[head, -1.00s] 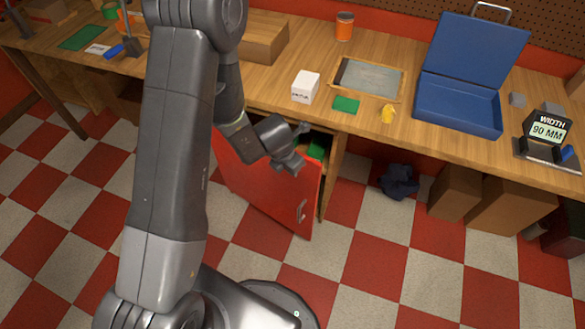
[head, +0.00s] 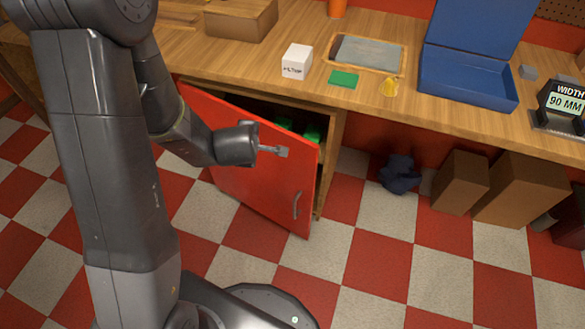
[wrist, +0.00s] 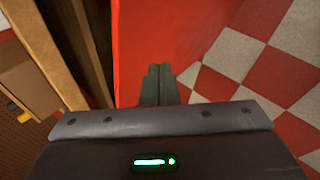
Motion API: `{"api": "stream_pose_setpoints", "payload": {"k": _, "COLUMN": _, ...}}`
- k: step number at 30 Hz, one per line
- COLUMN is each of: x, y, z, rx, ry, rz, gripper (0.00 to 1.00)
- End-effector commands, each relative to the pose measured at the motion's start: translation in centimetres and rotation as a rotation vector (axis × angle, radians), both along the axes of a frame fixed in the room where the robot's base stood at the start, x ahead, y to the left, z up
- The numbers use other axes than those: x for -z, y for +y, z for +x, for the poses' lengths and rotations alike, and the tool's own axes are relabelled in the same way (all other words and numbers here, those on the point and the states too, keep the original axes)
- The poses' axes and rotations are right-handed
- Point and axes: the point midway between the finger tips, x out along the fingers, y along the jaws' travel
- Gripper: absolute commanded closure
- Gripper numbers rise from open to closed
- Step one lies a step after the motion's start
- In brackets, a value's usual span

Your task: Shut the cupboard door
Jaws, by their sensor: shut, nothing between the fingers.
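The red cupboard door (head: 255,185) under the workbench stands part open in the head view. It is hinged at the left, with a metal handle (head: 296,205) near its free right edge. The dark cupboard opening (head: 325,160) shows behind it, with green items inside. My gripper (head: 284,151) is shut and empty, in front of the door's upper right part. In the wrist view the shut fingers (wrist: 158,75) overlap the red door face (wrist: 165,40). I cannot tell whether they touch it.
Cardboard boxes (head: 520,190) and a dark crumpled bundle (head: 400,174) lie below. The checkered floor before the door is clear.

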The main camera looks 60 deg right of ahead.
Motion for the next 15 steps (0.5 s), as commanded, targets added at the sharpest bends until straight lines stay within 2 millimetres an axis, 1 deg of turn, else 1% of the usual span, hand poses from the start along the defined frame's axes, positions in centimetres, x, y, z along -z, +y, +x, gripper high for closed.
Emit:
{"api": "stream_pose_setpoints", "payload": {"k": 1, "x": 1.5, "y": 0.1, "z": 0.4, "rx": 0.057, "ry": -0.069, "rz": -0.023, "gripper": 1.00}}
{"api": "stream_pose_setpoints", "payload": {"k": 5, "x": 1.9, "y": 0.4, "z": 0.8, "rx": 0.226, "ry": -0.264, "rz": -0.077, "gripper": 1.00}}
{"api": "stream_pose_setpoints", "payload": {"k": 8, "x": 2.1, "y": 0.8, "z": 0.7, "rx": 0.351, "ry": -0.419, "rz": -0.120, "gripper": 1.00}}
{"api": "stream_pose_setpoints", "payload": {"k": 13, "x": 2.6, "y": 1.8, "z": -0.1, "rx": 0.550, "ry": -0.686, "rz": -0.191, "gripper": 1.00}}
{"api": "stream_pose_setpoints", "payload": {"k": 15, "x": 2.8, "y": 2.4, "z": -0.8, "rx": 0.627, "ry": -0.798, "rz": -0.221, "gripper": 1.00}}
